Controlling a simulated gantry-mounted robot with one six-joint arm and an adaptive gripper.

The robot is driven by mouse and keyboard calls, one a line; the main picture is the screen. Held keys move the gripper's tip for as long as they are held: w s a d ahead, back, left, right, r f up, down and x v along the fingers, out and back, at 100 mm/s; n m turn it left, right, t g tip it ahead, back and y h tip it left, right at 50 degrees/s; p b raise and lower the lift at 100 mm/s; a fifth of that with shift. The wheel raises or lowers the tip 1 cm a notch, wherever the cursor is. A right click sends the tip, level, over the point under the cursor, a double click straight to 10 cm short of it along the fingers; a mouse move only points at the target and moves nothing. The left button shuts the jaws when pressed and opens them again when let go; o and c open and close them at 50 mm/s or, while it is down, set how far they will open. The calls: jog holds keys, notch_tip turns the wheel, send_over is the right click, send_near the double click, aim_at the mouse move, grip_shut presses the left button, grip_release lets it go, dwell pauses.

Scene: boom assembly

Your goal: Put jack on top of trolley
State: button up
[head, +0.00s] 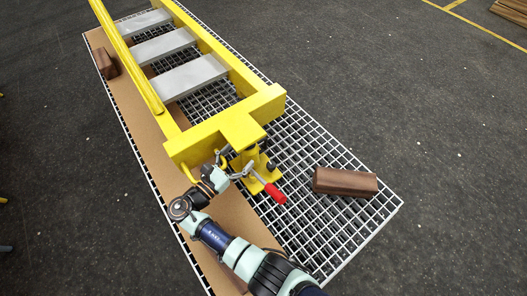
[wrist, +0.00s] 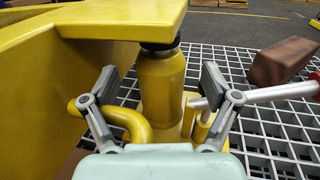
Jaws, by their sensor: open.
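The yellow jack (head: 264,181) with a red-ended handle (head: 275,193) stands upright on the grating, under the front plate of a yellow frame (head: 225,127). In the wrist view the jack's cylinder (wrist: 162,88) has its dark top at the underside of the plate, apparently touching it. My gripper (head: 226,166) is beside the jack. In the wrist view my gripper (wrist: 160,84) is open, with one finger on each side of the cylinder and no visible grip on it. A curved yellow handle (wrist: 128,122) is near the left finger. I cannot tell which thing is the trolley.
The jack's bar (wrist: 268,93) sticks out to the right, close behind the right finger. A brown block (head: 345,181) lies on the grating (head: 325,239) at the right. Another brown block (head: 107,63) lies at far left. Grey slats (head: 189,76) span the frame.

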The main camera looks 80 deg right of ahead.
jog(key=shift+a, duration=0.15)
jog(key=shift+b+x, duration=0.4)
jog(key=shift+x, duration=0.45)
jog(key=b+x, duration=0.3)
jog(key=x, duration=0.2)
jog(key=shift+s+d+r, duration=0.15)
jog(key=shift+s+d, duration=0.05)
jog(key=shift+d, duration=0.15)
jog(key=shift+w+a+r, duration=0.1)
jog(key=shift+c, duration=0.8)
grip_shut()
jog(key=shift+r, duration=0.2)
